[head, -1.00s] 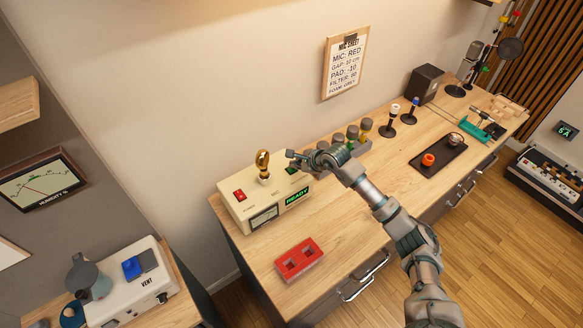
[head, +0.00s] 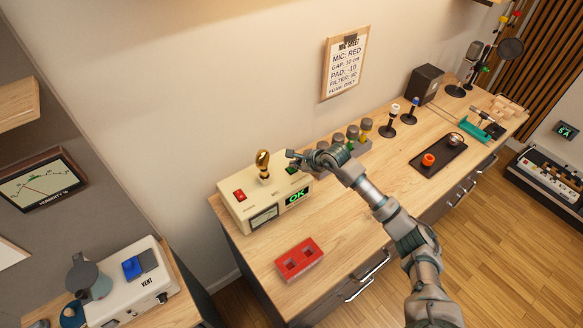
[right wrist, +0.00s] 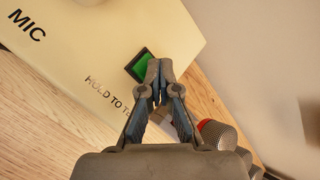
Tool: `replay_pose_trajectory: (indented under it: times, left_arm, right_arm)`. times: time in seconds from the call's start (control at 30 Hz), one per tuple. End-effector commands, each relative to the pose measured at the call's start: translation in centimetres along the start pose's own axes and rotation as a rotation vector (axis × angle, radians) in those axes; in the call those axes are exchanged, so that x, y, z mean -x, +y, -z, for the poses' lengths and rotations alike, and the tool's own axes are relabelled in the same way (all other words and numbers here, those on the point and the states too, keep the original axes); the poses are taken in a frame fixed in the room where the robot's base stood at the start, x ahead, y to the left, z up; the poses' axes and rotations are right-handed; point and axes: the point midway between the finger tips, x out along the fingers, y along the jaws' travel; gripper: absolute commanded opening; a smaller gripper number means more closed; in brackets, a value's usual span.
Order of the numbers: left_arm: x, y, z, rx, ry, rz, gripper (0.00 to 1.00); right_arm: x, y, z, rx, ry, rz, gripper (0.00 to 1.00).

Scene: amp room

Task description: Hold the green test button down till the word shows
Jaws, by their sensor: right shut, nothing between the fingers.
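The cream tester box (head: 236,212) stands at the left end of the desk. Its green display (head: 297,197) reads "OK". The green test button (head: 291,170) is on its top, partly behind my right gripper (head: 291,156). In the right wrist view the green button (right wrist: 137,66) sits in a dark frame beside the printed "HOLD TO TE..." label. My right gripper (right wrist: 158,70) is shut and empty, its fingertips over the button's right part. I cannot tell from the views how far the button is pressed. My left gripper is not in view.
A gold-topped microphone (head: 263,165) stands upright on the box, close left of my gripper. A red switch (head: 240,195) is on the box. A red two-hole block (head: 299,260) lies in front. Several knurled microphone heads (head: 352,132) stand right, behind my arm.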

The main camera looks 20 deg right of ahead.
Motion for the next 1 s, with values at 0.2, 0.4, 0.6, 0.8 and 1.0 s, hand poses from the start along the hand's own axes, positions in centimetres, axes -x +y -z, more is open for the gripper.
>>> replay_pose_trajectory:
  times: [0.2, 0.4, 0.6, 0.8, 1.0]
  left_arm:
    - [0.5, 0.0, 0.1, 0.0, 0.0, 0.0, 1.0]
    - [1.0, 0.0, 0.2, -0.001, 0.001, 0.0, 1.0]
    - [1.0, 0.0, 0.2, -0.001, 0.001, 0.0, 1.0]
    - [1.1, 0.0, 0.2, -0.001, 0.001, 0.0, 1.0]
    - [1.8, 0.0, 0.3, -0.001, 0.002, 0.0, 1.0]
  right_arm:
    - [0.4, -0.2, -0.8, 0.001, 0.001, -0.001, 0.0]
    - [0.9, -0.6, -1.8, 0.001, 0.0, 0.0, 0.0]
    - [1.0, -0.6, -1.9, 0.001, 0.0, 0.0, 0.0]
    - [1.0, -0.7, -2.0, 0.0, 0.0, 0.0, 0.0]
    - [2.0, -1.4, -2.7, 0.001, 0.0, 0.001, 0.0]
